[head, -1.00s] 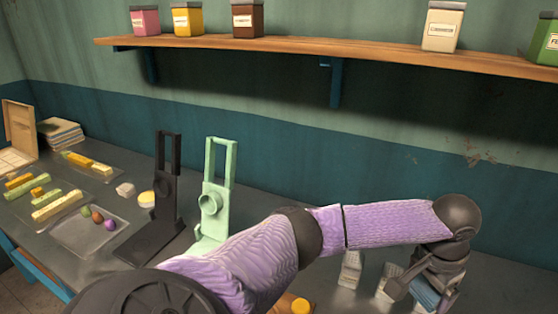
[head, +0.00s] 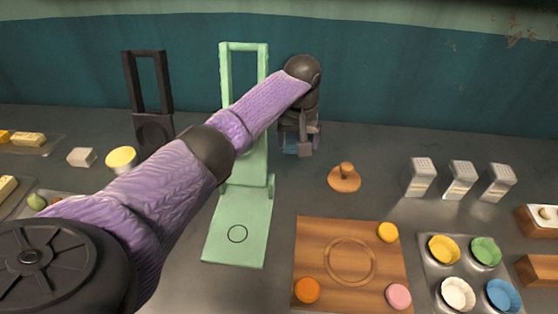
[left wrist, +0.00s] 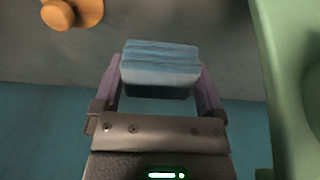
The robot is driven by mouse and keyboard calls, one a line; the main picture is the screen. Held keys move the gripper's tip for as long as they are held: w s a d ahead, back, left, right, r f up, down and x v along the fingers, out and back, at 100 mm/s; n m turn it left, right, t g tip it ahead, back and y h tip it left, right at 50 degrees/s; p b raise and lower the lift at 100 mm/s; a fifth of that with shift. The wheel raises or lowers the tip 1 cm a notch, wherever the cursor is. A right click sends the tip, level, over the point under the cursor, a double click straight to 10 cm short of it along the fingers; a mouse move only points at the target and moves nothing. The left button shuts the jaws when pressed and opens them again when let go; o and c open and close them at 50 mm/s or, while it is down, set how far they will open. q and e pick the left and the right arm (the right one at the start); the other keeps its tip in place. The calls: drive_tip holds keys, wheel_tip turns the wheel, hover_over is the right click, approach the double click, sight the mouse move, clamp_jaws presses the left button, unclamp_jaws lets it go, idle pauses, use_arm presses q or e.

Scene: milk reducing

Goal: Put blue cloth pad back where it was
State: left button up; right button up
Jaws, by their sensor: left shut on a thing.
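The blue cloth pad (left wrist: 158,66) is a folded blue block seen in the left wrist view. My left gripper (left wrist: 160,88) is shut on it, with a finger on each side. In the head view the left gripper (head: 298,142) is at the back of the table, close to the wall, just right of the green stand, and only a little of the pad (head: 290,148) shows below it. I cannot tell whether the pad touches the table. My right gripper is not in view.
The green stand (head: 236,225) is just left of the gripper. A wooden knobbed piece (head: 345,180) stands to the right, before several metal shakers (head: 420,177). A wooden board (head: 325,285) with coloured discs and a tray (head: 430,265) of cups lie in front.

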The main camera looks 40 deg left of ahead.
sight(297, 177)
use_arm(q)
wheel_tip(297, 177, down, 9)
drive_tip(key=b, duration=0.3)
drive_tip(key=shift+d+f+b, duration=0.1)
drive_tip(key=shift+f+b, duration=0.1)
drive_tip(key=shift+b, duration=0.2)
drive_tip(key=shift+f, duration=0.25)
drive_tip(key=shift+r, duration=0.15)
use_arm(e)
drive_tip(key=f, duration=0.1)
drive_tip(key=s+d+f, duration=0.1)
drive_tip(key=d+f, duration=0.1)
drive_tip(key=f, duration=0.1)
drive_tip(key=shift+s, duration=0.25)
use_arm(q)
drive_tip(key=o, duration=0.9)
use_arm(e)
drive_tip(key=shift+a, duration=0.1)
